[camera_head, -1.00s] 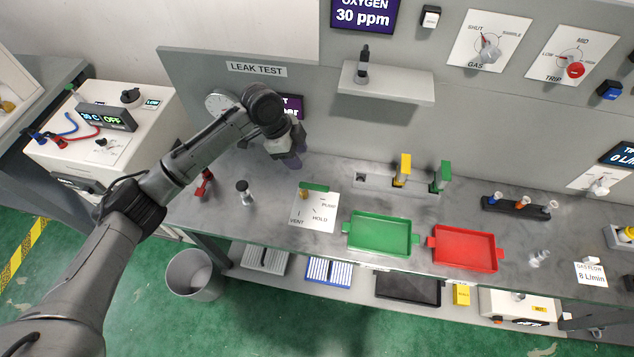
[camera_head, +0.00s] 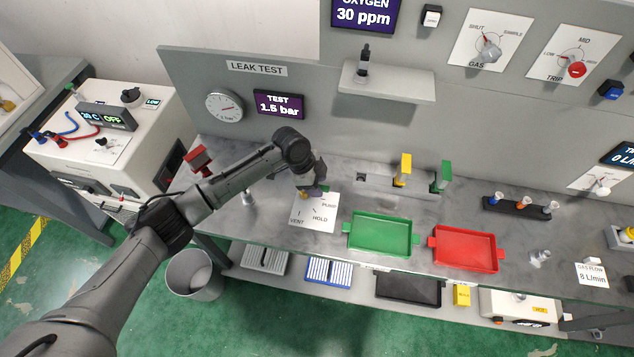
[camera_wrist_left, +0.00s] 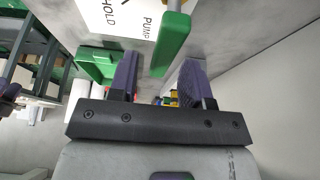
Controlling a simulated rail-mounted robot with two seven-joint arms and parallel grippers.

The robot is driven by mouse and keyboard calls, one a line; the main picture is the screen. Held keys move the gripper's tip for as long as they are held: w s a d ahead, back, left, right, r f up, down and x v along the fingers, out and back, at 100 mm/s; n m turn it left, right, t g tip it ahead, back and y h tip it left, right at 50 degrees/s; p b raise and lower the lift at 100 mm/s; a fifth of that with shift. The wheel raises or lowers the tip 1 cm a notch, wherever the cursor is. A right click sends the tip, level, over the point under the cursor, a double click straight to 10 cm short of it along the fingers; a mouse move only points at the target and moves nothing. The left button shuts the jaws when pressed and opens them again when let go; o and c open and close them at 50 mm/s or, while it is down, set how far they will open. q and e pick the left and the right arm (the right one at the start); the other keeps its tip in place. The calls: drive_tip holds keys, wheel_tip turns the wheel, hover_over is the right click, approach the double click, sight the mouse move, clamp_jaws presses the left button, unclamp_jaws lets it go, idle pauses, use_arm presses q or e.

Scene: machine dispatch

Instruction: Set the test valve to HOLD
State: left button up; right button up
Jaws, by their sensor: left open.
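The test valve's white plate (camera_head: 314,214) lies flat on the bench and carries the labels VENT, HOLD and PUMP. It also shows at the top of the left wrist view (camera_wrist_left: 115,14). The green valve handle (camera_wrist_left: 172,45) extends toward my jaws in that view, near the PUMP label. My arm mostly hides the handle in the head view. My left gripper (camera_wrist_left: 157,80) is open, its two purple fingers on either side of the line of the handle. I cannot tell whether they touch it. In the head view the gripper (camera_head: 313,191) is over the plate's back edge.
A green tray (camera_head: 380,253) and a red tray (camera_head: 466,268) stand to the right of the plate. A yellow and a green upright block (camera_head: 441,178) stand behind. A gauge (camera_head: 224,106) and a display (camera_head: 279,104) reading 1.5 bar are on the back panel.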

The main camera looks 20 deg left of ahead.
use_arm(q)
drive_tip(key=shift+f, duration=0.1)
drive_tip(key=shift+c, duration=0.3)
clamp_jaws()
